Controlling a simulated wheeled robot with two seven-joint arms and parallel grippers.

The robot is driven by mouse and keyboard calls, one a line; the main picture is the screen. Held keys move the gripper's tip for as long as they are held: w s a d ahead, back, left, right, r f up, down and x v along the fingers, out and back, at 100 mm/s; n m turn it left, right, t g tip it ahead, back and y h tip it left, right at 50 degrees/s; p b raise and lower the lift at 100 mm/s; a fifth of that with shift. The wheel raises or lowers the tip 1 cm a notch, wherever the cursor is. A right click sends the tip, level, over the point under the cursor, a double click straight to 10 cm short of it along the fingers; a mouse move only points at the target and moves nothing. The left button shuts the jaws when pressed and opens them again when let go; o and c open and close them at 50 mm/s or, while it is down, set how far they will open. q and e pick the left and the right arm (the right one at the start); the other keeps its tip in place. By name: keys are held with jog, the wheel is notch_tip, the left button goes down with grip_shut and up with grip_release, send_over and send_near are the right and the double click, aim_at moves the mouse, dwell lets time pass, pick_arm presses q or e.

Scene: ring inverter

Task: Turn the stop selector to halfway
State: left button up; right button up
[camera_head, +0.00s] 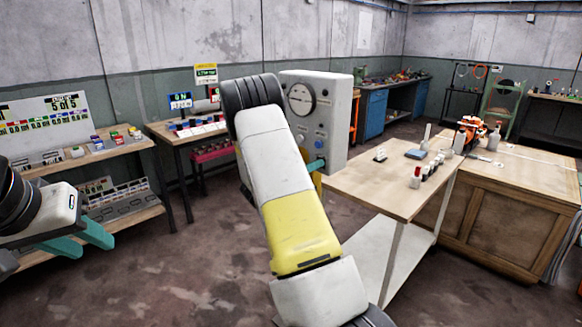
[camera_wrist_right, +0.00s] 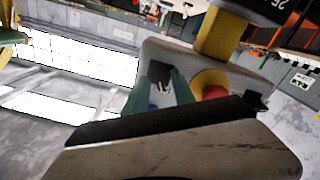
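I cannot tell which control is the stop selector. My right arm covers the box's lower left, and only a bit of teal finger of my right gripper (camera_head: 315,165) shows at the box's lower face. In the right wrist view its teal fingers (camera_wrist_right: 160,92) reach to the panel at a small black part (camera_wrist_right: 160,73), beside a red button (camera_wrist_right: 215,92) on yellow. Contact is unclear. My left gripper (camera_head: 80,241) is open and empty, far left.
A wooden table (camera_head: 385,190) with small items stands right of the box, beside a larger wooden workbench (camera_head: 510,200). Shelves (camera_head: 120,160) with small boxes line the left wall. The floor at the lower left is clear.

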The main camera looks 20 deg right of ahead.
grip_shut()
jog(key=shift+m, duration=0.3)
jog(key=m, duration=1.1)
jog(key=shift+s, duration=0.1)
dwell(0.4)
grip_release()
